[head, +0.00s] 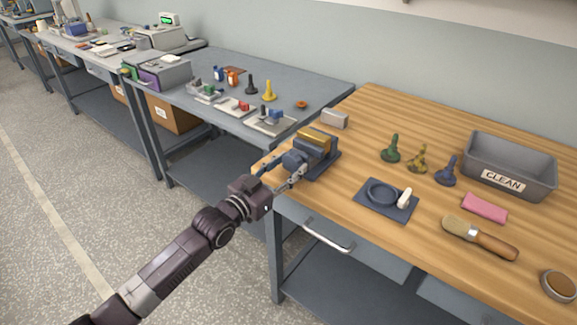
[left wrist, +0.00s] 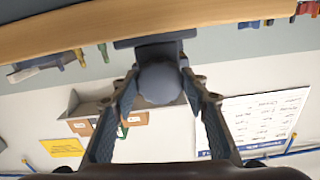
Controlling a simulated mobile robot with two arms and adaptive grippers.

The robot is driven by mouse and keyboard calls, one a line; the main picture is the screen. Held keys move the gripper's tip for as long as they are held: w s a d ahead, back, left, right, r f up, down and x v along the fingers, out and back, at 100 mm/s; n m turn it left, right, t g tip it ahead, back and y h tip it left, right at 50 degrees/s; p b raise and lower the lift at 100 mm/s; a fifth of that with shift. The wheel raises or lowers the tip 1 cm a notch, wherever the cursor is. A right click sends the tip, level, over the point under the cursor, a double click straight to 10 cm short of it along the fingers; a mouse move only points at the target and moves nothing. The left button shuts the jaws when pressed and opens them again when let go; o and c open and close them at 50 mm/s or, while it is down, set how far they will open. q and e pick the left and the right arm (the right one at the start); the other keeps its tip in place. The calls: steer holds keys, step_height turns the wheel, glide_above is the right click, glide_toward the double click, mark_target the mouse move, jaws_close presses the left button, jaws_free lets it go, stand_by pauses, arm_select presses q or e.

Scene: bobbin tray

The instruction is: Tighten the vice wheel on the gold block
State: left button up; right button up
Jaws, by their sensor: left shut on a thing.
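The blue-grey vice (head: 322,166) stands at the left edge of the wooden workbench. The gold block (head: 318,138) sits in the top of the vice. The rounded vice wheel (head: 292,160) is on the vice's near-left end and sticks out past the bench edge. My left gripper (head: 278,178) is shut on it. In the left wrist view the wheel (left wrist: 160,84) shows between my two fingers, one on each side. How far the vice is tightened cannot be told. My right gripper is not in view.
On the workbench (head: 360,115) are a grey block (head: 334,118), a blue plate with a ring (head: 385,200), several spindle-like pieces, a "CLEAN" bin (head: 508,165), a pink cloth (head: 485,207) and a brush (head: 480,237). A drawer handle (head: 328,237) juts out below the front edge.

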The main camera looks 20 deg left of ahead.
arm_select(q)
steer(key=shift+r+m, duration=0.1)
steer(key=shift+m, duration=0.5)
steer(key=shift+c, duration=0.5)
steer(key=m+p, duration=0.1)
steer(key=m, duration=0.2)
steer(key=shift+m, duration=0.4)
steer(key=shift+f, duration=0.2)
steer(key=o, duration=1.2)
steer(key=shift+a+r, duration=0.1)
steer(key=shift+c, duration=0.2)
steer(key=shift+s, duration=0.1)
steer(key=v, duration=1.2)
